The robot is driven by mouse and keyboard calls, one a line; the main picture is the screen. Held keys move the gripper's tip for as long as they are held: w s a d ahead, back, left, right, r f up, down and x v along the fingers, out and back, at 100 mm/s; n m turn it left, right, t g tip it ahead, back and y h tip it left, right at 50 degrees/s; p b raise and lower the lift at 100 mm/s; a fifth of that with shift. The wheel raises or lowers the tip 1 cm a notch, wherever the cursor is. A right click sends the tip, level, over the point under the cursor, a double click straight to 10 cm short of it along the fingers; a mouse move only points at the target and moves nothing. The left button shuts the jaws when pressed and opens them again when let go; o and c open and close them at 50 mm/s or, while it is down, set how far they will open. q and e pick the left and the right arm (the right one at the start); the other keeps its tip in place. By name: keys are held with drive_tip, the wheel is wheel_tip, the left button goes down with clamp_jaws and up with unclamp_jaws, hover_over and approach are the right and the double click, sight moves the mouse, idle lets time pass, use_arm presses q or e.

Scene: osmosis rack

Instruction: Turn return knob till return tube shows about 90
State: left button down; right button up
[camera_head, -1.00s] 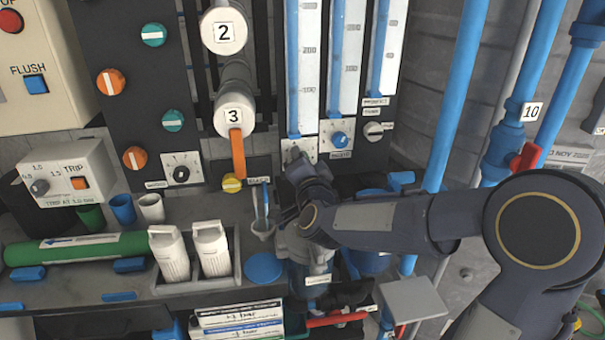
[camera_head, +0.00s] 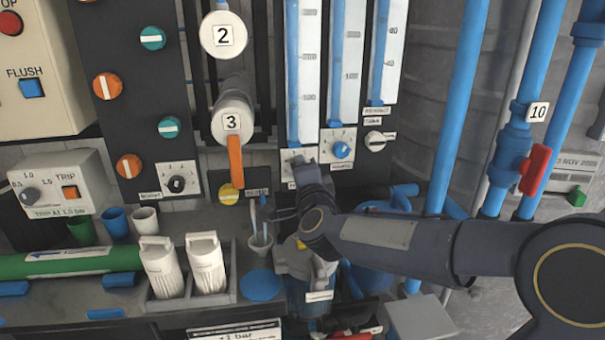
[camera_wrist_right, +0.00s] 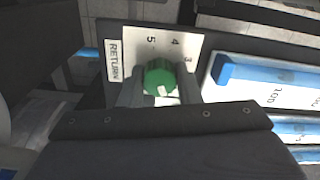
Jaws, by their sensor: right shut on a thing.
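The green return knob (camera_wrist_right: 160,79) sits on a white dial plate (camera_wrist_right: 178,48) marked RETURN, with 5, 4 and 3 visible, in the right wrist view. A white mark on the knob faces the gripper body. My right gripper (camera_wrist_right: 158,92) is shut on the knob, one finger on each side. In the head view my right gripper (camera_head: 303,170) covers the knob, below the left-most tube (camera_head: 308,75). That tube has a blue strip along its left side; its exact reading is unclear. Part of a tube with a 100 mark (camera_wrist_right: 268,88) shows in the wrist view. My left gripper is out of view.
A blue knob (camera_head: 341,150) and a grey knob (camera_head: 375,141) sit close on the right under the other tubes. An orange-handled valve marked 3 (camera_head: 236,160) and a yellow knob (camera_head: 229,193) are to the left.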

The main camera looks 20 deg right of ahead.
drive_tip(key=o, duration=1)
drive_tip(key=shift+c, duration=0.2)
drive_tip(key=p+v, duration=0.1)
drive_tip(key=v, duration=0.6)
drive_tip(key=shift+s, duration=0.4)
drive_tip(key=shift+a, duration=0.1)
